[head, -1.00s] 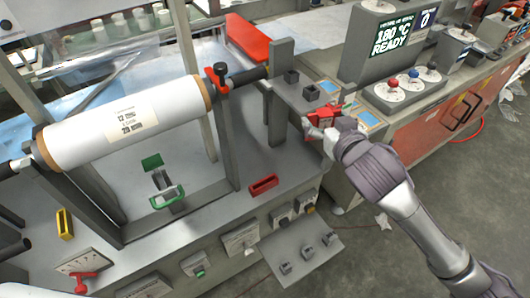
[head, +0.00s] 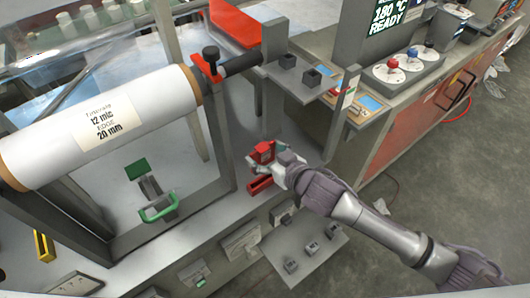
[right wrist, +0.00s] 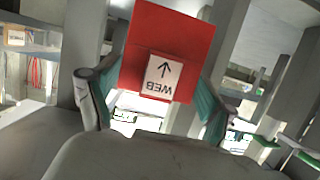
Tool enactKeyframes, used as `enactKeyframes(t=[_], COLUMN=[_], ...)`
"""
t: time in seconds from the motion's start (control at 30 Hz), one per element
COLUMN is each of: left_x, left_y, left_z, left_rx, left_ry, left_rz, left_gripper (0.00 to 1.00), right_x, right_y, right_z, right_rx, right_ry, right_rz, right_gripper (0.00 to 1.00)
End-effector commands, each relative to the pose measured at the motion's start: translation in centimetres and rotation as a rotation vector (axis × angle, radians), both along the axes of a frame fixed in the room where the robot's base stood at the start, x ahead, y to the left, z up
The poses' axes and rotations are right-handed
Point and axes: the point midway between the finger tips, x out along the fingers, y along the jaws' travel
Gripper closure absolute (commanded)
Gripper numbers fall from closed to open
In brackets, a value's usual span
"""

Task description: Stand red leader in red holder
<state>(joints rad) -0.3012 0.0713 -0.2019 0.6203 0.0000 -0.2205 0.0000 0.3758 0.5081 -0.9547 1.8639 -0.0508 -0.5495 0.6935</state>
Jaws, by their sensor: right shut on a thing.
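The red leader (head: 263,151) is a flat red piece. In the right wrist view its red face (right wrist: 172,35) carries a white label with an arrow and the word WEB. My right gripper (head: 272,165) is shut on it, with one finger on each side. The red holder (head: 260,184) is a small slotted red block on the grey machine deck. The leader is upright, just above and behind the holder in the head view. The gripper partly covers the holder's right end, and I cannot tell whether leader and holder touch. My left gripper is not in view.
A white film roll (head: 105,120) on a grey frame stands at the left. A green handle (head: 158,208) and a yellow holder (head: 43,246) are on the deck. A grey shelf (head: 305,94) with two square sockets is at the upper right. A switch panel (head: 302,250) lies in front.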

Motion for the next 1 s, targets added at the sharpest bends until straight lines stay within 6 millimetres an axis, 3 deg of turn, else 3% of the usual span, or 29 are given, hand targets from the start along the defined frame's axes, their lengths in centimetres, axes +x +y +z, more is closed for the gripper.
enactKeyframes(t=[0.17, 0.7, 1.0], left_x=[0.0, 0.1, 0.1], left_y=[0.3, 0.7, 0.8], left_z=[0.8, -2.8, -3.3], left_rx=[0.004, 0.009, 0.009], left_ry=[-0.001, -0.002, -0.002], left_rz=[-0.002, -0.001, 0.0], left_gripper=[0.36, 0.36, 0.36], right_x=[-0.2, -0.1, -0.1], right_y=[-0.1, -0.1, -0.1], right_z=[0.2, -4.9, -5.8], right_rx=[0.001, 0.002, 0.0], right_ry=[0.002, 0.0, 0.0], right_rz=[-0.002, -0.002, -0.001], right_gripper=[0.53, 0.53, 0.53])
